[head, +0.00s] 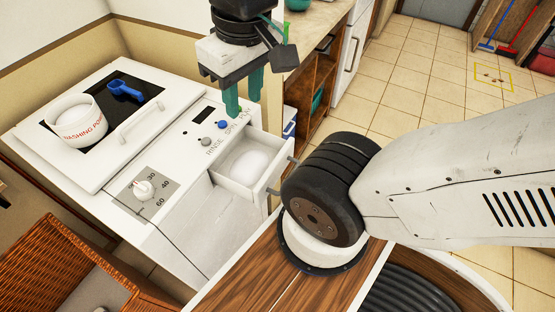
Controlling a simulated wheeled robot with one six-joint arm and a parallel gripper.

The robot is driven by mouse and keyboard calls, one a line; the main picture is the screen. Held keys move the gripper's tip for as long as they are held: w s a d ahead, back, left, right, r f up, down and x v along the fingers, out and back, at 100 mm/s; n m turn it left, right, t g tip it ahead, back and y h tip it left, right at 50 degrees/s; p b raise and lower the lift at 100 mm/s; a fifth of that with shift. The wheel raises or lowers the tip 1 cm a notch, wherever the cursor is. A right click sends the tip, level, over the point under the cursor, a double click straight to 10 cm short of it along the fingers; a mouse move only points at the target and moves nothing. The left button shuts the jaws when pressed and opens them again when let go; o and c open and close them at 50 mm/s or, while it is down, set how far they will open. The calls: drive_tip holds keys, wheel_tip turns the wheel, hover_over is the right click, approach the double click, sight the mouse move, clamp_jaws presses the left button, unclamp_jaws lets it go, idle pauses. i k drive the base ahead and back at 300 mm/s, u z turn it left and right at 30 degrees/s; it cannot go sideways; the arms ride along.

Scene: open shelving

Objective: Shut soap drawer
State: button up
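The soap drawer (268,191) is a white open-topped box on the right side of the white washing machine (172,229). It is pulled out, and a smooth white mound (248,163) shows inside. A small handle (294,164) shows at its front, near my dark wrist joint in the picture. My gripper (243,102) points down, with its green fingers apart and nothing between them. It appears above the far side of the drawer, beside the control panel's knobs. I see a gap to the drawer, but cannot tell its exact depth.
A washing powder tub (76,121) and a blue scoop (125,91) are on the machine's lid. A wicker basket (62,262) stands at lower left. Wooden shelving (318,85) is behind my gripper. Tiled floor (425,75) is open at upper right.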

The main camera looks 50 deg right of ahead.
sight(250, 168)
drive_tip(key=k, duration=0.5)
drive_tip(key=z, duration=2.35)
drive_tip(key=k, duration=1.2)
drive_tip(key=u, duration=2)
drive_tip(key=i, duration=0.5)
